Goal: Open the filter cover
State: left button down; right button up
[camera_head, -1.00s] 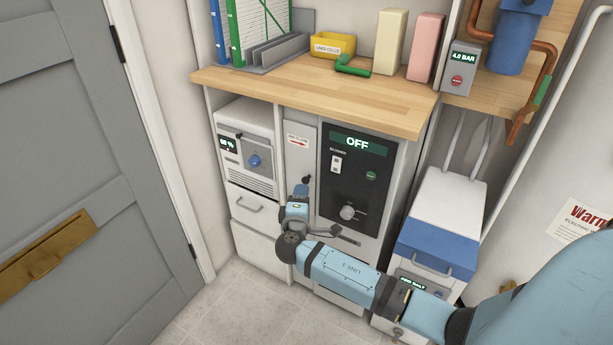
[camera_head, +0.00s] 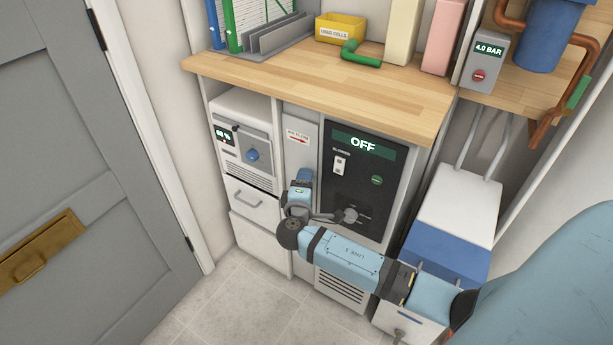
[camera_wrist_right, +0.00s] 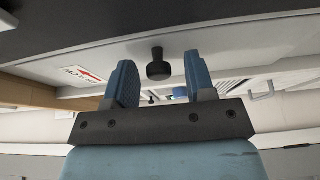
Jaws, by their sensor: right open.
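The filter cover looks to be the narrow light-grey panel (camera_head: 298,158) with a red-arrow label, between the small drawer unit and the black control panel. In the right wrist view the pale panel (camera_wrist_right: 215,62) carries a black round knob (camera_wrist_right: 158,68). My right gripper (camera_head: 304,176) is in front of this panel, below the label. In the wrist view its two blue fingers (camera_wrist_right: 160,82) are apart, with the knob beyond and between their tips. They do not appear shut on it. In the head view the gripper hides the knob. My left gripper is out of view.
A wooden counter (camera_head: 330,92) overhangs the panel. The black control panel (camera_head: 372,170), reading OFF, has a dial (camera_head: 348,215) close to my right wrist. The drawer unit (camera_head: 250,200) is on the left, and a blue-and-white box (camera_head: 455,225) on the right. Tiled floor (camera_head: 235,310) lies clear.

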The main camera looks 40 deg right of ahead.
jog(key=shift+w, duration=0.1)
jog(key=shift+c, duration=0.2)
grip_shut()
dwell(0.4)
